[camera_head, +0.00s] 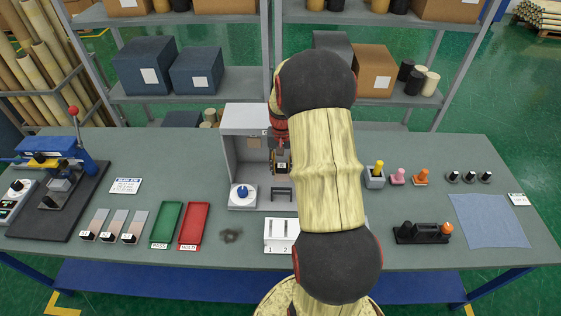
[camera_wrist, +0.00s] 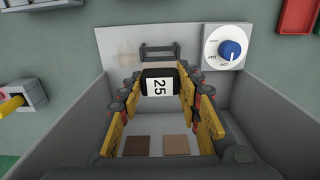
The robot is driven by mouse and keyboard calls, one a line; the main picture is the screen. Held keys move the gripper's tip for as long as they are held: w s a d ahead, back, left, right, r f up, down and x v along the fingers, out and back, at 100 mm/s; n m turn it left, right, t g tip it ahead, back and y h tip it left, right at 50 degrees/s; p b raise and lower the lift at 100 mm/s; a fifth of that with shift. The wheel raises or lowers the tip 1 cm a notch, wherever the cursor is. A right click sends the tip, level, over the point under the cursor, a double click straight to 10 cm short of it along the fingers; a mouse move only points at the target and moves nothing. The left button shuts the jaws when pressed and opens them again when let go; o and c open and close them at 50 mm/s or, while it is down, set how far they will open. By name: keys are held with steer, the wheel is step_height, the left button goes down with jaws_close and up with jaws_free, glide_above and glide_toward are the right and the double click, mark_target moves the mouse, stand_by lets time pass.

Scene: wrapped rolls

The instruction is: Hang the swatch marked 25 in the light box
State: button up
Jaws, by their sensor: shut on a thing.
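The swatch marked 25 (camera_wrist: 160,86) shows its black clip end and white number label between my gripper's yellow finger pads in the wrist view. My gripper (camera_head: 281,163) is shut on it, inside the open grey light box (camera_head: 232,163). In the wrist view my gripper (camera_wrist: 160,92) has a finger on each side of the label. The rest of the swatch is mostly hidden. Two brown patches, a darker one (camera_wrist: 137,146) and a lighter one (camera_wrist: 176,145), show on the box's back. A dark bracket (camera_wrist: 158,50) stands near the front of the box.
A blue-knob dial (camera_head: 243,194) sits at the box's front left. A white numbered block (camera_head: 280,234) stands in front, partly behind my arm. Green (camera_head: 166,223) and red (camera_head: 194,225) trays and several swatches (camera_head: 131,226) lie left. A blue cloth (camera_head: 489,220) lies far right.

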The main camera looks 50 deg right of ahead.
mark_target(282, 175)
steer(key=shift+f, duration=0.1)
steer(key=shift+f+b, duration=1.3)
steer(key=shift+f, duration=1.1)
steer(key=shift+f, duration=0.15)
steer(key=shift+f+b, duration=1.7)
steer(key=shift+f, duration=1.5)
steer(key=o, duration=1.2)
step_height(282, 175, up, 12)
steer(key=shift+r, duration=0.1)
